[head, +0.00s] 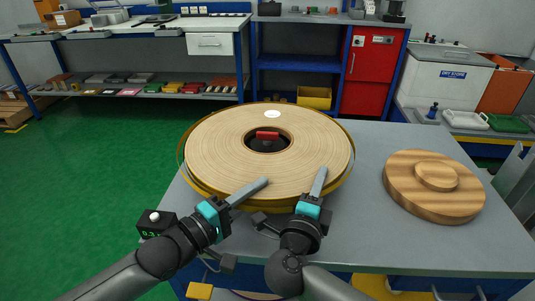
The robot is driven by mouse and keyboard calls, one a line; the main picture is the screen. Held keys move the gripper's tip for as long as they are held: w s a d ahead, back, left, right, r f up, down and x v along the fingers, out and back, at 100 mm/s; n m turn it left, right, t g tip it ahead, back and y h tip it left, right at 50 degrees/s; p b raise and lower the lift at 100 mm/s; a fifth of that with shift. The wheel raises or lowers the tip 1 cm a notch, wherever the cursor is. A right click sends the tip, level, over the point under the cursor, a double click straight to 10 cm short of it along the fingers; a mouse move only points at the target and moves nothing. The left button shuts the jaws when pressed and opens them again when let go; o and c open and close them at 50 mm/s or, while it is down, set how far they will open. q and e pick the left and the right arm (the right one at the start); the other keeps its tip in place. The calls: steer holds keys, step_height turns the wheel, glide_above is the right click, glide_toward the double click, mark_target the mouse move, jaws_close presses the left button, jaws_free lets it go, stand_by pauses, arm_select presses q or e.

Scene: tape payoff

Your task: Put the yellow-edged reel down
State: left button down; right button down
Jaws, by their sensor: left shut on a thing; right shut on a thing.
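The yellow-edged reel (225,150) is a wide, pale, wood-toned disc with a yellow rim and a dark centre hole. It lies flat over the left part of the grey table (375,245); I cannot tell whether it touches the top. My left gripper (264,181) is shut on the reel's near edge, left of its middle. My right gripper (321,172) is shut on the near edge further right. A red piece (267,135) shows in the centre hole.
A round wooden disc with a raised knob (434,185) lies on the table's right side. A small black box with a green display (156,225) is at the front left. Bare tabletop shows between reel and wooden disc. A bench and red cabinet (370,70) stand behind.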

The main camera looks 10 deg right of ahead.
arm_select(q)
steer(key=shift+f+b, duration=0.3)
steer(key=shift+b, duration=0.45)
arm_select(e)
steer(key=shift+f, duration=0.8)
arm_select(q)
steer(key=c, duration=1.2)
jaws_free()
steer(key=shift+f, duration=0.25)
arm_select(e)
steer(key=c, duration=1.2)
jaws_free()
steer(key=shift+f, duration=0.2)
arm_select(q)
steer(key=o, duration=0.4)
arm_select(e)
steer(key=o, duration=0.4)
steer(key=shift+r, duration=0.15)
arm_select(q)
steer(key=shift+o, duration=0.2)
steer(key=shift+f, duration=0.1)
arm_select(e)
steer(key=shift+o, duration=0.2)
arm_select(q)
steer(key=v, duration=1.2)
arm_select(e)
steer(key=shift+s, duration=0.1)
steer(key=v, duration=1.2)
